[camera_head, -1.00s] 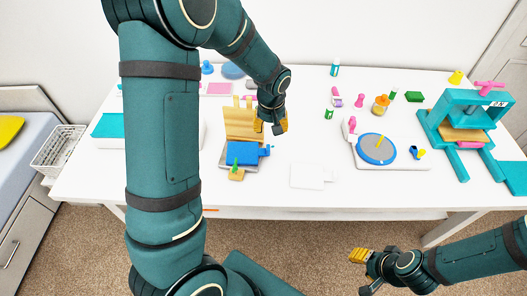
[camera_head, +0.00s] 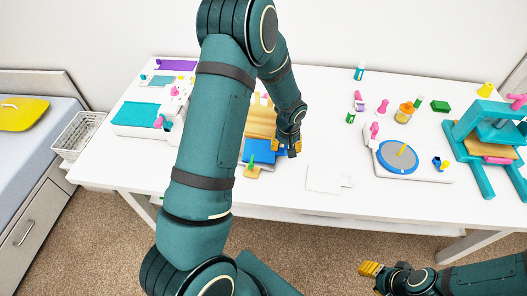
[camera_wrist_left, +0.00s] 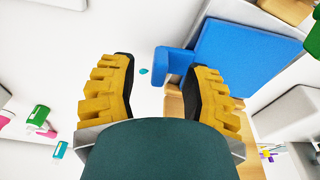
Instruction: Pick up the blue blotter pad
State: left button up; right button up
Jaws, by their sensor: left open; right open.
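The blue blotter pad (camera_head: 258,149) lies near the table's front, partly hidden behind my left arm in the head view. In the left wrist view the pad (camera_wrist_left: 245,62) fills the upper right, with a small blue tab (camera_wrist_left: 172,62) sticking out to its left. My left gripper (camera_head: 288,149) is open at the pad's right side. In the wrist view its yellow fingers (camera_wrist_left: 162,66) are apart, and the tab shows between their tips, nearer the right finger; contact cannot be told. My right gripper (camera_head: 371,270) is open and empty in front of the table, over the carpet.
A wooden piece (camera_head: 260,120) stands behind the pad, and a green-topped item (camera_head: 251,165) is in front. A white card (camera_head: 323,179) lies to the right. Further right are a round blue-rimmed turntable (camera_head: 397,158) and a teal press (camera_head: 480,140). The white table (camera_head: 215,75) has free room at the back.

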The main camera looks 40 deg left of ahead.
pick_arm(q)
jog(key=shift+w+f, duration=0.15)
jog(key=shift+f, duration=0.55)
jog(key=shift+c, duration=0.4)
grip_shut()
jog(key=shift+r, duration=0.15)
